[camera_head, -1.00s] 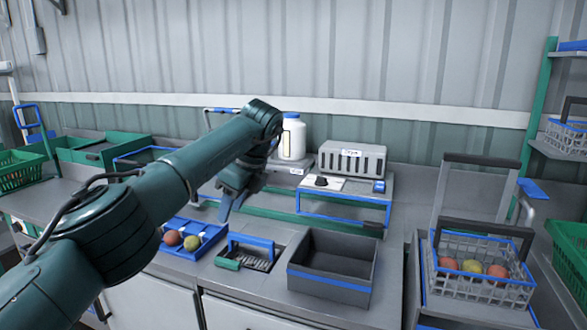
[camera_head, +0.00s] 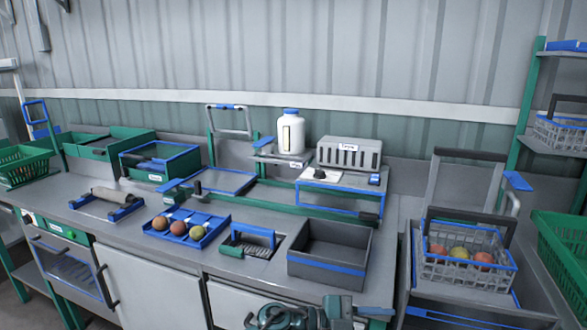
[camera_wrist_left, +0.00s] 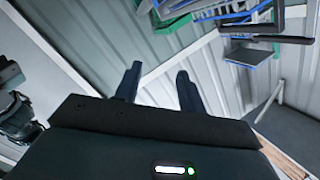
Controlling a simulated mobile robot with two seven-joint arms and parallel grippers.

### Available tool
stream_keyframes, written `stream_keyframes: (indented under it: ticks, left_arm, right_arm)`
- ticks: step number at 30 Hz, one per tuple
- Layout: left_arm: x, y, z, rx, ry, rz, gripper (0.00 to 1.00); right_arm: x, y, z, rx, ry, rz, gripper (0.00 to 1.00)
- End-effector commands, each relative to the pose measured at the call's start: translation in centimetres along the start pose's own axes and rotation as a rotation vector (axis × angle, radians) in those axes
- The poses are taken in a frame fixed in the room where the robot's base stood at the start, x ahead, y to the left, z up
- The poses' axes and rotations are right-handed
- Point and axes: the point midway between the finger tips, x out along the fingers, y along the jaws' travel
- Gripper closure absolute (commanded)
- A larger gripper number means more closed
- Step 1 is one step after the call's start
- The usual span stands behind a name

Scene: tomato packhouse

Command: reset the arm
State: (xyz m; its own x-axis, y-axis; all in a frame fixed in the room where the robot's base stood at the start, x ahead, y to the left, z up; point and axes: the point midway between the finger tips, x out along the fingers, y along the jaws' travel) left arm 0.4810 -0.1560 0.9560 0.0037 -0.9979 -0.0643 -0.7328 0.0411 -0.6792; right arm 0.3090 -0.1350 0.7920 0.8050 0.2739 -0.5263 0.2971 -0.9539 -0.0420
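My left gripper (camera_wrist_left: 157,75) shows in the left wrist view with its two dark fingers apart. Nothing is between them; a pale grey ribbed surface lies behind. In the head view the left arm no longer crosses the bench. Dark teal parts of my arm (camera_head: 290,317) show at the bottom edge, low in front of the bench; which arm they belong to is unclear. No right gripper fingers can be made out in either view.
The bench holds a blue tray (camera_head: 223,219) with three tomatoes, an empty grey bin (camera_head: 325,271), a brush (camera_head: 248,241), a white bottle (camera_head: 291,136) and a grey box unit (camera_head: 349,153). A wire basket (camera_head: 465,270) with tomatoes stands right. Green crates (camera_head: 24,168) stand left.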

Motion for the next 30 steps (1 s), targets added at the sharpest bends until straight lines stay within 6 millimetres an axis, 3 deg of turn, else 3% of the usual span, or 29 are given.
stream_keyframes:
  ticks: [4, 8, 13, 18, 21, 24, 30]
  left_arm:
    - [-3.4, 0.1, -0.5, -0.149, 0.013, -0.407, 0.60]
    - [-8.7, 1.5, 1.1, -0.305, -0.097, -0.708, 0.60]
    - [-16.9, 7.1, 3.7, -0.553, -0.348, -0.982, 0.60]
    - [-24.0, 15.8, 4.1, -0.816, -0.634, -1.083, 0.60]
    - [-26.6, 20.2, 3.2, -0.942, -0.761, -1.076, 0.60]
    - [-28.1, 23.3, 2.2, -1.029, -0.842, -1.050, 0.60]
    - [-28.9, 25.4, 1.3, -1.090, -0.896, -1.021, 0.60]
  right_arm:
    - [-0.4, -0.1, 0.7, 0.005, -0.025, 0.002, 0.64]
    - [-0.6, 0.0, 0.8, 0.006, -0.034, 0.004, 0.64]
    - [-0.7, 0.2, 0.6, 0.006, -0.036, 0.008, 0.64]
    - [-0.8, 0.4, 0.4, 0.005, -0.040, 0.013, 0.64]
    - [-0.7, 0.5, 0.5, 0.005, -0.044, 0.016, 0.64]
    - [-0.6, 0.6, 0.6, 0.005, -0.047, 0.019, 0.64]
    - [-0.6, 0.8, 0.5, 0.005, -0.045, 0.022, 0.64]
